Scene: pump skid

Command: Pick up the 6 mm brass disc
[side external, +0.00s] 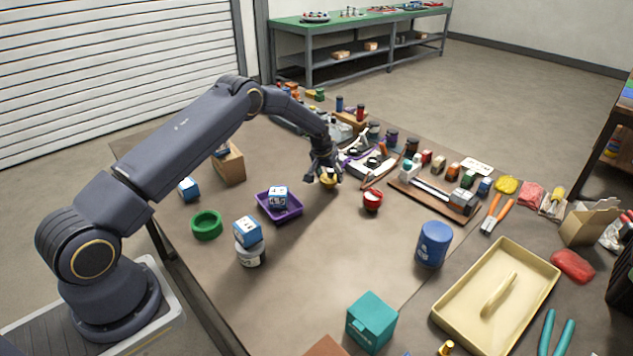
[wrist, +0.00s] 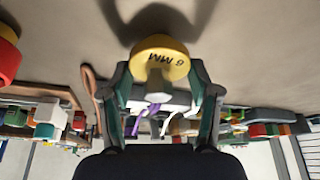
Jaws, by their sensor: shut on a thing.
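The 6 mm brass disc (wrist: 159,57) is a yellow disc with "6 MM" on its face, upside down in the wrist view. It sits between the two fingertips of my gripper (wrist: 160,78), which is shut on it. In the side external view the brass disc (side external: 328,179) shows as a small yellow piece under my gripper (side external: 327,174), over the middle of the brown table. Its shadow lies on the table surface in the wrist view. I cannot tell whether the disc still touches the table. My fingers hide part of it in the side external view.
A red round pot (side external: 372,200) stands just right of my gripper. A purple tray (side external: 279,207) with a blue-and-white box is to the left. A wooden board (side external: 433,200) with a device and several small parts lie behind right.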

